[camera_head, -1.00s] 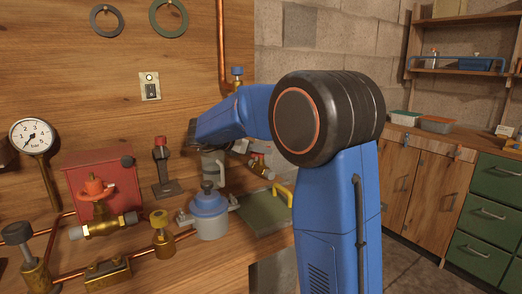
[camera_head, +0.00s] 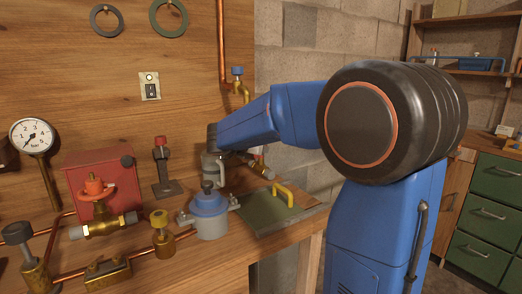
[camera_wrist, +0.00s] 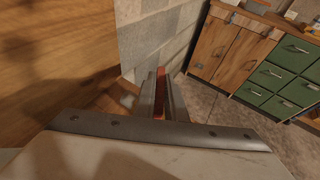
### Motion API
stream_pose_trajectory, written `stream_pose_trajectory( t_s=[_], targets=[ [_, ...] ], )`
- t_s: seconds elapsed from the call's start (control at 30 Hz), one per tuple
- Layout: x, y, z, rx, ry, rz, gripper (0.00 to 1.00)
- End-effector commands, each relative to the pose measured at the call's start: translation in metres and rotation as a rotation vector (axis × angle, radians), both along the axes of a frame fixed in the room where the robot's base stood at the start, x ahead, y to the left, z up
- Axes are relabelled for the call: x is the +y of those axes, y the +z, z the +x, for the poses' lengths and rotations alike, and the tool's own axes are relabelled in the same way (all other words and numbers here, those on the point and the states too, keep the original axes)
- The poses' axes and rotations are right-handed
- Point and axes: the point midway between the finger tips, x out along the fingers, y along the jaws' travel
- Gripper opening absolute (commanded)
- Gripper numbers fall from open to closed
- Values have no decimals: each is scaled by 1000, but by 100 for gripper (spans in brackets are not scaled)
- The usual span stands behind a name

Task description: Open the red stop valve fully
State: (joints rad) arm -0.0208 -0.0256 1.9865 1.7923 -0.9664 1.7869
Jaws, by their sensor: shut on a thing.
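A narrow red piece (camera_wrist: 160,82), seemingly a valve handle, shows between the fingers of my gripper (camera_wrist: 161,90) in the wrist view. The gripper is shut on it. In the head view a brass valve with a grey end (camera_head: 264,171) sits at the back right of the bench, beside my wrist. My gripper's fingers and most of the red piece are hidden there, so its exact turn cannot be told. Another valve with an orange-red knob (camera_head: 94,187) on a brass body stands at the left, apart from my gripper.
A blue-grey lidded pot (camera_head: 209,214) and a green plate with a yellow handle (camera_head: 262,212) are close in front of my gripper. A red-topped post (camera_head: 161,165) stands left. A pressure gauge (camera_head: 33,136) and copper pipes are farther left. The wooden wall rises behind.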

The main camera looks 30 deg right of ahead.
Motion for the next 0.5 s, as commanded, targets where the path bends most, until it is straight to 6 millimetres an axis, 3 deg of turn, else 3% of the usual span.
stream_pose_trajectory(
  t_s=[0.5],
  targets=[
    [-3,2,-1,-2,451,-3,0]
  ],
)
